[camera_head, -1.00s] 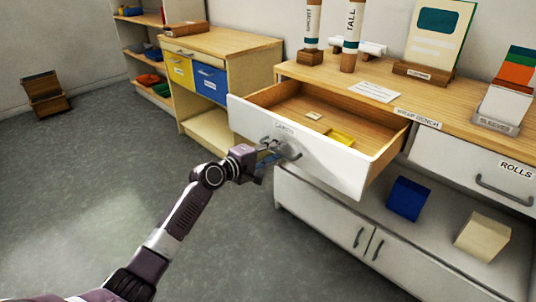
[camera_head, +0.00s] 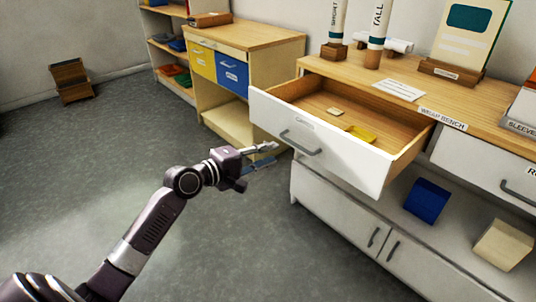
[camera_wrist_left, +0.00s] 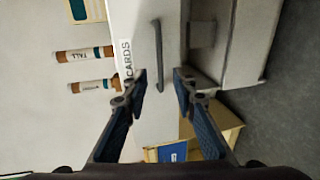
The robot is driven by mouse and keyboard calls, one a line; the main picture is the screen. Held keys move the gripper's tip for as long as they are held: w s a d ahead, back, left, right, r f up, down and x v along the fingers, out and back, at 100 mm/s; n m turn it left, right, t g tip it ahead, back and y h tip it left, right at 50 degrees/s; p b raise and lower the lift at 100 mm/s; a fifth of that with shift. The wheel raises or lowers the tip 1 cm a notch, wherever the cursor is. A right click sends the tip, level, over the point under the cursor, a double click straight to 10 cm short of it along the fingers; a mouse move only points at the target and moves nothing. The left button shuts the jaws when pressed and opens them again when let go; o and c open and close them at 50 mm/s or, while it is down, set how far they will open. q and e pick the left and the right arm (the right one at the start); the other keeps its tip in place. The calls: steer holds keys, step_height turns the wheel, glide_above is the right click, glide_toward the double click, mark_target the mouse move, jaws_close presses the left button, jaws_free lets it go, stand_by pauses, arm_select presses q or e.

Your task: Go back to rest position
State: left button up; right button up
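My left gripper (camera_head: 262,156) is open and empty in the head view, in front of and to the left of the open drawer (camera_head: 318,150). The drawer has a white front labelled CARDS and a dark bar handle (camera_head: 300,143). A clear gap lies between the fingers and the handle. In the left wrist view my left gripper (camera_wrist_left: 158,85) shows two spread fingers with nothing gripped between them. The handle (camera_wrist_left: 158,55) is beyond the fingertips there. My right gripper is in neither view.
The drawer juts out from the wrap bench (camera_head: 480,95) and holds a yellow piece (camera_head: 360,132) and a small tan piece (camera_head: 335,112). A blue cube (camera_head: 427,201) and a cream cube (camera_head: 503,245) sit on the lower shelf.

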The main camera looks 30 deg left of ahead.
arm_select(q)
steer(key=shift+f, duration=0.1)
stand_by(0.3)
